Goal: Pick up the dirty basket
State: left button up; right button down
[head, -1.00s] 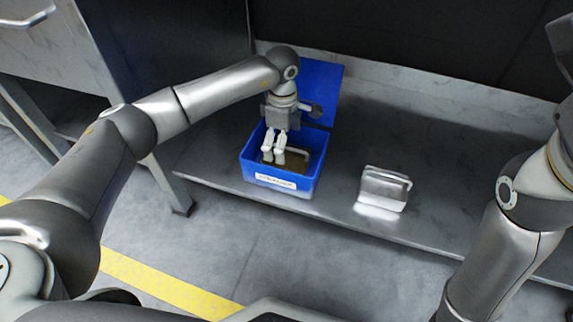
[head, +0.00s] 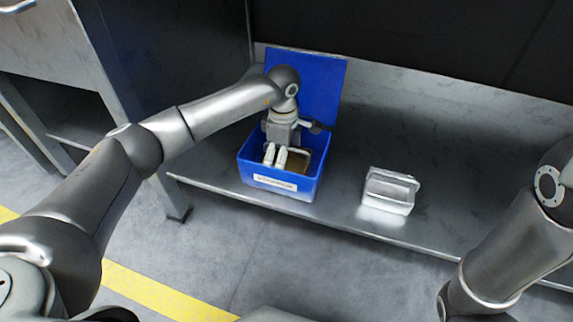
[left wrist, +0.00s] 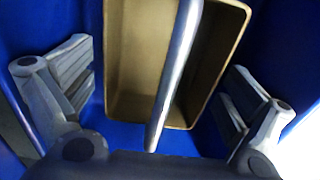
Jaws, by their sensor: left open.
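The dirty basket, a brownish-gold tray (head: 297,162) with a metal handle, sits inside an open blue box (head: 281,195). In the left wrist view the basket (left wrist: 136,60) lies below the gripper, and its silver handle (left wrist: 175,75) runs between the fingers. My left gripper (head: 275,157) reaches down into the box from above. In the left wrist view its fingers (left wrist: 160,85) are wide open on either side of the handle, not touching it. My right arm shows at the right of the head view, but its gripper is out of view.
A shiny silver basket (head: 388,192) with a handle stands on the metal shelf (head: 340,215), right of the box. The box's raised blue lid (head: 325,85) stands behind my left gripper. The box walls closely surround the gripper.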

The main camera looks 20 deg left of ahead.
pick_arm(q)
jog(key=c, duration=1.2)
